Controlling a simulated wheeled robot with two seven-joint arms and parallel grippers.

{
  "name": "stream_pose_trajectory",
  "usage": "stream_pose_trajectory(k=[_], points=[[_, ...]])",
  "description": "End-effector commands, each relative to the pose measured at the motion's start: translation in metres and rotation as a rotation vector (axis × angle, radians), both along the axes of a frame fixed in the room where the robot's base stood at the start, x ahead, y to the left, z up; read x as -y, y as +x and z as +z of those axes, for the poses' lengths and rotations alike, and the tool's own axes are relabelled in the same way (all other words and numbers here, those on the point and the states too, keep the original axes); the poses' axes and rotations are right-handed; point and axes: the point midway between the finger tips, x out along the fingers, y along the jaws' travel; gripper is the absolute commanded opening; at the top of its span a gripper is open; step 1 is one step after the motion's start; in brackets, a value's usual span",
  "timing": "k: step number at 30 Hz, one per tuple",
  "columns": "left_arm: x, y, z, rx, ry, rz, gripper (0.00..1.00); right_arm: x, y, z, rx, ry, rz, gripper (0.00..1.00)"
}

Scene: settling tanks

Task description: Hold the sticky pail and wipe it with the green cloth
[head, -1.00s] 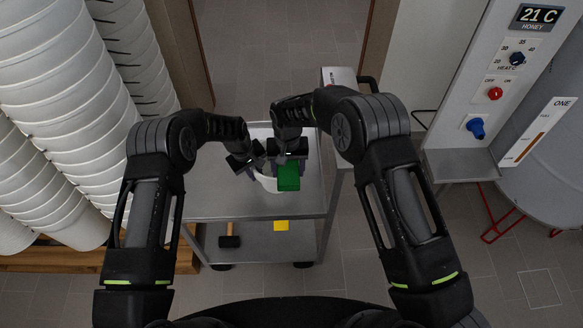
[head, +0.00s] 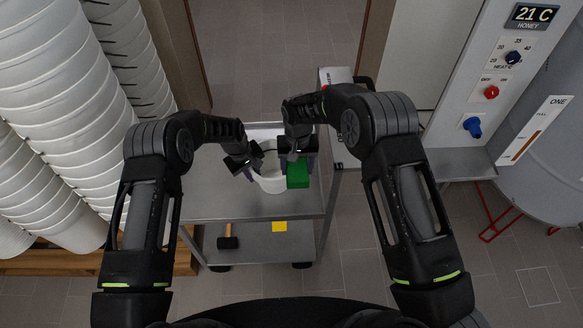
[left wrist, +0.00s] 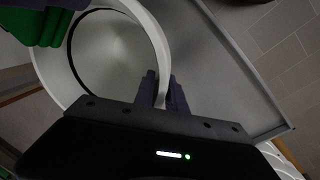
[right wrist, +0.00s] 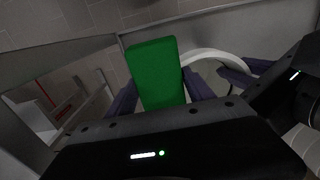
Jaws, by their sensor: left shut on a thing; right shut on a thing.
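The white pail (head: 271,183) stands upright on the steel cart's top shelf. My left gripper (head: 247,171) is shut on the pail's rim at its left side. In the left wrist view the fingers (left wrist: 162,92) straddle the wall of the pail (left wrist: 158,40). My right gripper (head: 298,168) is shut on the green cloth (head: 298,174), a thick block, at the pail's right side. In the right wrist view the cloth (right wrist: 156,72) sits between the fingers beside the pail's rim (right wrist: 208,55). I cannot tell whether the cloth touches the pail. Any sticky patch is not visible.
The cart's top shelf (head: 205,202) is bare around the pail. A hammer (head: 228,240) and a yellow item (head: 279,226) lie on its lower shelf. Tall stacks of white pails (head: 50,110) stand at left. A control panel (head: 500,75) and a large tank (head: 550,170) are at right.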

Motion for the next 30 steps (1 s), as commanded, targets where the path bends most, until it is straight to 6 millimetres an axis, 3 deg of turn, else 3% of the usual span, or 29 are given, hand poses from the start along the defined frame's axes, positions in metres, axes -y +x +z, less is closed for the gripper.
stream_pose_trajectory(k=[17, 30], points=[[-0.001, -0.001, -0.001, -0.002, 0.002, 0.001, 0.00, 0.008, 0.002, 0.001, 0.000, -0.002, -0.001, 0.21], [-0.001, -0.001, -0.001, -0.002, 0.002, 0.001, 0.00, 0.007, 0.003, 0.043, 0.002, 0.000, 0.000, 0.21]])
